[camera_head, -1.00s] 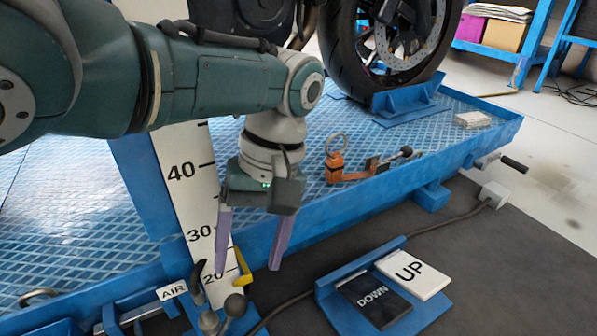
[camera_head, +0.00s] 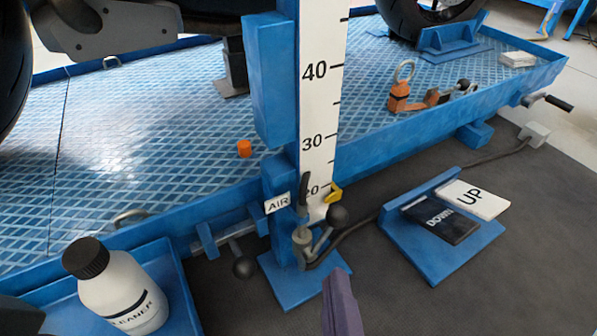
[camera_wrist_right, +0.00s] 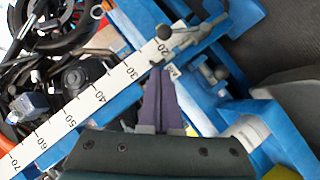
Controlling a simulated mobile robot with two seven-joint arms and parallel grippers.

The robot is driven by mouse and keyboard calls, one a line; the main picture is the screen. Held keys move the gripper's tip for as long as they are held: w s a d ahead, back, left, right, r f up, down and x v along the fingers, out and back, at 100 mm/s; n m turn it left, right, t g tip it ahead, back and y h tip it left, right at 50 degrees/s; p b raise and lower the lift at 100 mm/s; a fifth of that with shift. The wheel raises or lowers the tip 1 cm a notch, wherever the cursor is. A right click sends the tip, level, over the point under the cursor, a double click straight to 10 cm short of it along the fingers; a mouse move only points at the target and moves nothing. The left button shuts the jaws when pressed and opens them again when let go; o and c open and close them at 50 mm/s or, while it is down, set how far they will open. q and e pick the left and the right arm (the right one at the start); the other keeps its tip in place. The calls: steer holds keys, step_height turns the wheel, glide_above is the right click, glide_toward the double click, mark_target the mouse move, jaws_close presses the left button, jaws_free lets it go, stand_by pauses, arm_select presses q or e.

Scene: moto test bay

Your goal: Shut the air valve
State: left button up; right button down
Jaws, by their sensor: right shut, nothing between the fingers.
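The AIR label (camera_head: 277,203) is on the blue lift's side at the foot of the numbered scale. Beside it a dark lever (camera_head: 303,194) stands upright. Just below are a grey fitting (camera_head: 303,237) and a round dark knob (camera_head: 337,215); I cannot tell which of these parts turns the valve. My right gripper (camera_head: 341,290) shows as purple fingers at the bottom, shut and empty, lower in the picture than the fitting. In the right wrist view its shut fingers (camera_wrist_right: 158,72) point toward the AIR label (camera_wrist_right: 173,72); contact cannot be told. My left gripper is out of view.
The scale (camera_head: 322,95) rises behind the fittings, with a yellow pointer (camera_head: 333,192). A pedal (camera_head: 430,255) with UP and DOWN pads stands at right. A cleaner bottle (camera_head: 122,290) stands in a blue tray (camera_head: 180,300) at left. A hose runs along the floor.

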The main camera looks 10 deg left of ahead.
steer(key=a, duration=0.2)
steer(key=n+b, duration=0.1)
steer(key=b, duration=0.5)
glide_above(323, 235)
steer(key=s+d, duration=0.1)
steer(key=s, duration=0.2)
step_height(323, 235, down, 6)
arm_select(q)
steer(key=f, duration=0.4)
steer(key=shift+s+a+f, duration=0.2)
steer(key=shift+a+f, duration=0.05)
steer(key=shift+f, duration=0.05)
arm_select(e)
steer(key=shift+w+f+y, duration=0.1)
steer(key=shift+w+y, duration=0.05)
steer(key=shift+y, duration=0.25)
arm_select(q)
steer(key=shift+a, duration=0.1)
arm_select(e)
steer(key=shift+a, duration=0.1)
